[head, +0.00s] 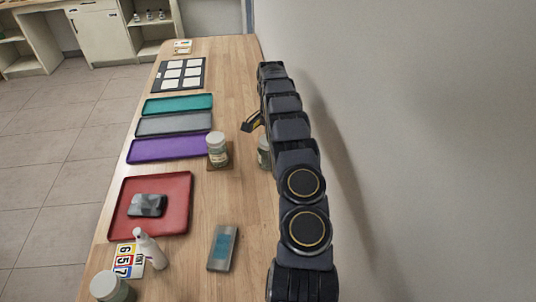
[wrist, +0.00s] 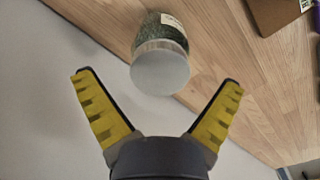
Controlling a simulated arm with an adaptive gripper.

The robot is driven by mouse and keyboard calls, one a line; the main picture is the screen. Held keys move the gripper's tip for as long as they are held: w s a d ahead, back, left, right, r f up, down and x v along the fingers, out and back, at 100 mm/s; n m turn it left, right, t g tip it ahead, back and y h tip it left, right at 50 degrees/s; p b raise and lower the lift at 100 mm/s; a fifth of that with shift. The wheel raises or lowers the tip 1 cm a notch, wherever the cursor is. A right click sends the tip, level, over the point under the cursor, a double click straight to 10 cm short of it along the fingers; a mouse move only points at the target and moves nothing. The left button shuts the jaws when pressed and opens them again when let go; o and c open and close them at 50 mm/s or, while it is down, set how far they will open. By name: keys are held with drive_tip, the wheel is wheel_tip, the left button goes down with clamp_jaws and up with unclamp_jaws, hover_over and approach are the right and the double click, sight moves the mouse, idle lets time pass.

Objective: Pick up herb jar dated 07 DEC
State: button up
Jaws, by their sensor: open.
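A herb jar with a pale lid and green contents (wrist: 160,68) lies ahead of my gripper in the wrist view, between the lines of its fingers and apart from them. Part of a label shows, but its date is unreadable. It appears to be the jar (head: 263,152) half hidden by my arm in the head view. A second jar (head: 217,152) stands on a small brown board (head: 229,160), and a third (head: 112,288) is at the near left edge; their dates are also unreadable.
A wall (head: 400,120) runs close along the right side of the table. Purple (head: 165,149), grey (head: 172,124) and teal (head: 178,104) trays lie left. A red tray (head: 170,185) holds a dark item. A white bottle (head: 150,250) and a blue-grey box (head: 223,247) are nearer.

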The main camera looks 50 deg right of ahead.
drive_tip(key=shift+f, duration=0.6)
drive_tip(key=c, duration=1.2)
drive_tip(key=shift+r, duration=0.1)
